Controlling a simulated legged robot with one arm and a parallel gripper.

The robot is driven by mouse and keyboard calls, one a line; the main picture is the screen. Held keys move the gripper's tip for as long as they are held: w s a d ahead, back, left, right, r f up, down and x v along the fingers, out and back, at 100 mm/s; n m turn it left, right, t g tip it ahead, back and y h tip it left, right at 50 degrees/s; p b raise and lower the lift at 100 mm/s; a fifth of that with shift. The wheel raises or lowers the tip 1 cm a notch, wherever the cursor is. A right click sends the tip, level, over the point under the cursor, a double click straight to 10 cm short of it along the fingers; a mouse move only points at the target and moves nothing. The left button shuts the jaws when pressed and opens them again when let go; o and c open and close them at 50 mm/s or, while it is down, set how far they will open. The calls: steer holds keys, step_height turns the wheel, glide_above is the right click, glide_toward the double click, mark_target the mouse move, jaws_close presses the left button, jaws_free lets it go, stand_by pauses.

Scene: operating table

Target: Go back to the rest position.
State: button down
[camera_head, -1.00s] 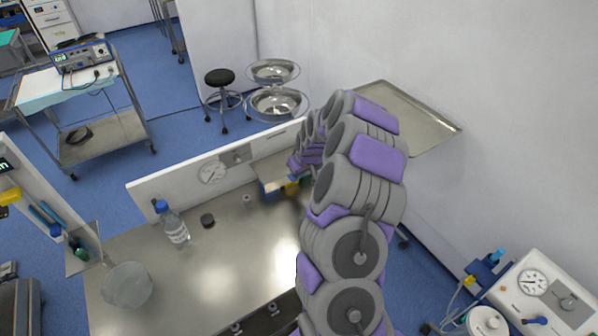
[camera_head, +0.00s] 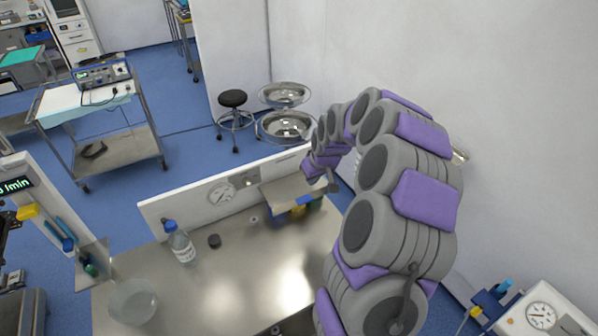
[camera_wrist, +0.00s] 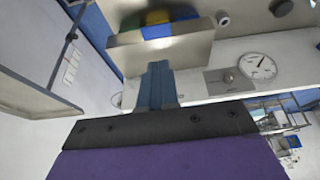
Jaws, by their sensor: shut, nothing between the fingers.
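My gripper (camera_head: 333,184) hangs at the end of my grey and purple arm, just right of the small box with coloured parts (camera_head: 297,205) on the steel table. In the wrist view my gripper's blue-grey fingers (camera_wrist: 157,82) are together, with nothing between them. They point toward the box (camera_wrist: 160,45), whose yellow, blue and green contents show behind its pale front. I cannot tell the exact gap between the fingertips and the box.
The steel table (camera_head: 235,270) carries a bottle (camera_head: 179,243), a dark cap (camera_head: 214,241) and a clear bowl (camera_head: 133,302). A white panel with a gauge (camera_head: 222,192) edges its back. A stool (camera_head: 233,99) and steel basins (camera_head: 286,125) stand beyond. A wall rises at the right.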

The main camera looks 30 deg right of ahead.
steer(key=s+a+r+n+g, duration=0.1)
steer(key=s+a+r, duration=0.2)
steer(key=s+a, duration=0.3)
steer(key=s+a+r+g+y, duration=0.1)
steer(key=s+a+r, duration=0.2)
steer(key=a, duration=0.5)
steer(key=s+a+r+n+g, duration=0.1)
steer(key=s+a+r, duration=0.2)
steer(key=s+a, duration=0.3)
steer(key=s+a+g, duration=0.1)
steer(key=s+a, duration=0.2)
steer(key=s, duration=0.7)
steer(key=s+a+m+g+b, duration=0.1)
steer(key=s+a, duration=0.3)
steer(key=s, duration=0.7)
steer(key=shift+s+g+h, duration=0.3)
steer(key=shift+g+h, duration=0.1)
steer(key=shift+g, duration=0.1)
steer(key=shift+r, duration=0.1)
